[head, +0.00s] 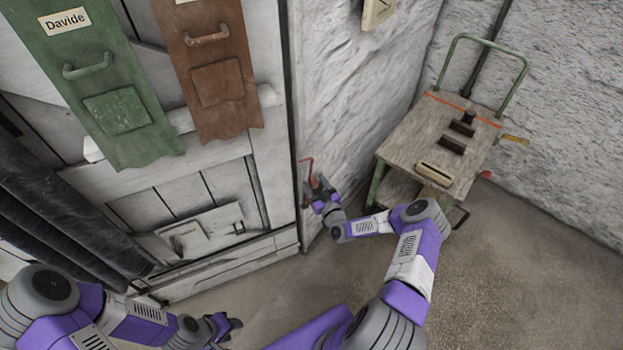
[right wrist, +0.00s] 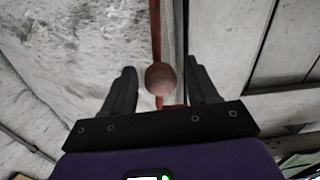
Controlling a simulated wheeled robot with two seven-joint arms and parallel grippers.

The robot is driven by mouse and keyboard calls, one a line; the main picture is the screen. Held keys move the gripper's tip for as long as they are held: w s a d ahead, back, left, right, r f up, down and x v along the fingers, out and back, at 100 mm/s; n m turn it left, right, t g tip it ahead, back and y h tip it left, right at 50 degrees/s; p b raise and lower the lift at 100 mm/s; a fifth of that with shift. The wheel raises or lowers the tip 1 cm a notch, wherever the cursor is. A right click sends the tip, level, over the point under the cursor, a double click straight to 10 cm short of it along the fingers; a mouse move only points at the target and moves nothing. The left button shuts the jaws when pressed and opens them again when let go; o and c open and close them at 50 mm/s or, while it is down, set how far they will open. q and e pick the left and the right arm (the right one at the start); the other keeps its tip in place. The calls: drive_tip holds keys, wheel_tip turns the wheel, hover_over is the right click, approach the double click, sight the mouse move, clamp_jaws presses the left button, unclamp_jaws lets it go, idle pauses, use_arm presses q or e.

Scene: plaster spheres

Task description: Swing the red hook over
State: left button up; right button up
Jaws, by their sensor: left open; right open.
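The red hook (head: 307,165) is a thin bent rod at the edge between the white panelled door and the plaster wall. In the right wrist view it is a red bar running up the door edge with a round reddish-brown knob (right wrist: 160,79) at its near end. My right gripper (head: 318,188) is at the hook in the head view. In the right wrist view its open fingers (right wrist: 163,90) stand on either side of the knob, with gaps showing. My left gripper (head: 232,324) is open and empty, low in front of the door.
The white door (head: 160,208) carries a green board (head: 105,70) labelled Davide and a brown board (head: 213,75), each with a handle. A wooden cart (head: 420,135) with a green push bar stands to the right. Dark folded cloth (head: 60,215) hangs at left. The floor at lower right is clear.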

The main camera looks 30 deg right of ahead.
drive_tip(key=shift+w, duration=1.3)
clamp_jaws()
